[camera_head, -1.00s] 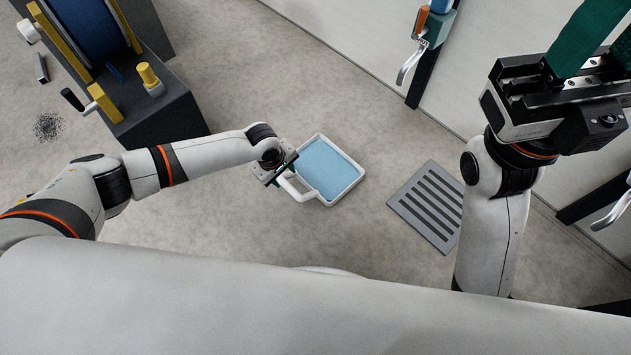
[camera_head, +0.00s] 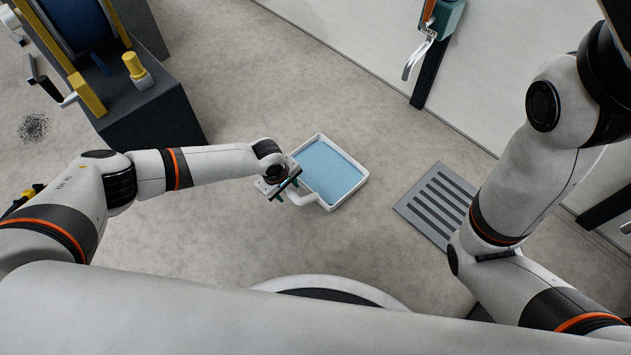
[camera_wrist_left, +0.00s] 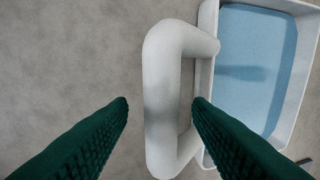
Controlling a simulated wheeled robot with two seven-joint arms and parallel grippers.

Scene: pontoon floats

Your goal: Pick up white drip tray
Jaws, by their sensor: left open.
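The white drip tray (camera_head: 350,195) lies flat on the floor in the middle of the head view, with a blue inside surface. Its white loop handle (camera_head: 310,197) sticks out at the lower left, partly hidden by my left gripper (camera_head: 283,191). In the left wrist view the tray (camera_wrist_left: 207,20) is at the right. My left gripper (camera_wrist_left: 161,101) is open. The handle's outer bar (camera_wrist_left: 160,85) shows between its dark green fingers, with the right fingertip over the handle's opening. Contact is not visible. My right arm stands at the right; its gripper is out of view.
A floor grate (camera_head: 438,205) lies right of the tray. A dark grey machine block (camera_head: 150,115) with yellow parts and a blue drum stands at the upper left. A light wall (camera_head: 480,90) with a lever fixture (camera_head: 432,40) runs along the upper right. Floor around the tray is clear.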

